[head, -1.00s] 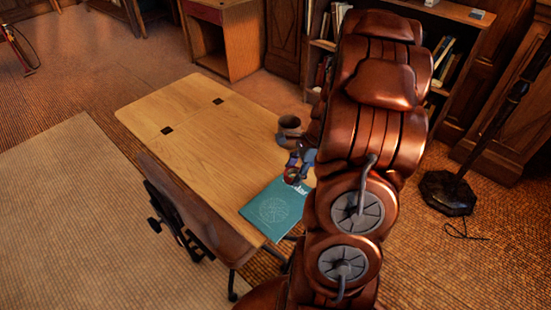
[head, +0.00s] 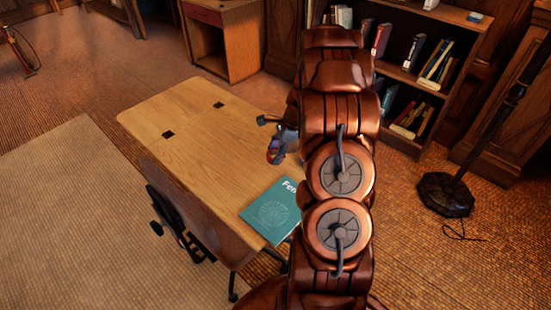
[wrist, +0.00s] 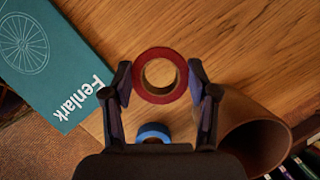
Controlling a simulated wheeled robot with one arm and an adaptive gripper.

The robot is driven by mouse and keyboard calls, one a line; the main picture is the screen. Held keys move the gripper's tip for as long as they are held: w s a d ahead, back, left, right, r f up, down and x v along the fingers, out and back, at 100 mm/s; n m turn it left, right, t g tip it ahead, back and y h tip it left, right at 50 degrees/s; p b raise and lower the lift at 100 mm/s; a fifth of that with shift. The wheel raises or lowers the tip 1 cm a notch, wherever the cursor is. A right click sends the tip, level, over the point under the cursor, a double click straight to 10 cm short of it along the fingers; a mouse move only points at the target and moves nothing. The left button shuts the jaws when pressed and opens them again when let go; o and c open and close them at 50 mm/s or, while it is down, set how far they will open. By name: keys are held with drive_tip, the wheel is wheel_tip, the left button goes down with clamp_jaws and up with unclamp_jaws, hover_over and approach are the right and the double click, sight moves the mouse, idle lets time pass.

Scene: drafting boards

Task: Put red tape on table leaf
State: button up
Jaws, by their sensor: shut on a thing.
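The red tape (wrist: 160,97) is a ring seen between my two fingertips in the wrist view. My gripper (wrist: 164,80) is shut on it, one finger on each side. In the head view my gripper (head: 273,140) is over the right side of the wooden table, partly behind my arm; a little red of the tape shows at its tip. The tape appears held above the tabletop. The table leaf (head: 163,108) is the bare far-left end of the table, beyond a seam with two dark hinges.
A teal book (head: 270,208) lies at the table's near end. A chair (head: 190,200) stands at the near-left side. The table's middle is clear.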

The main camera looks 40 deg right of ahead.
sight(271, 167)
drive_tip(key=shift+f+p, duration=0.35)
drive_tip(key=shift+f, duration=1.4)
drive_tip(key=shift+f, duration=0.15)
drive_tip(key=o, duration=1)
